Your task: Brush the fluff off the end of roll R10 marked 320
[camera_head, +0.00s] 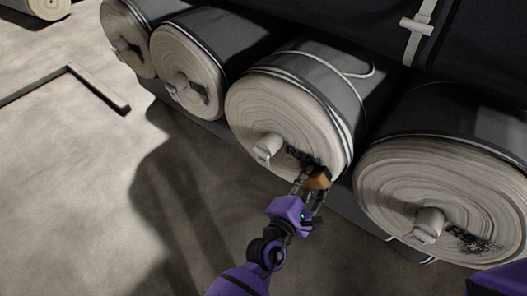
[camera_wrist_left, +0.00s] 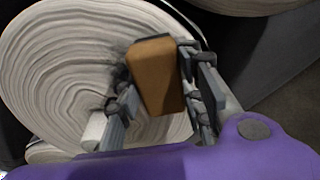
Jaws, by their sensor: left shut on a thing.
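A large pale roll end (camera_head: 265,110), third from the left in the head view, has a white core stub (camera_head: 267,148) with a tag; I cannot read any number on it. Dark fluff (camera_head: 298,154) lies on this end, right of the stub. My left gripper (camera_head: 310,188) is shut on a brown-orange block-shaped brush (camera_head: 318,179), held at the lower right of the end beside the fluff. In the left wrist view the brush (camera_wrist_left: 155,78) is between the fingers, in front of the roll end (camera_wrist_left: 60,60); I cannot tell whether it touches. My right gripper is out of view.
Smaller-looking rolls (camera_head: 187,70) and (camera_head: 126,38) sit at left, also with dark patches. A dark strapped roll (camera_head: 390,25) lies above. Concrete floor (camera_head: 90,190) at left is mostly clear.

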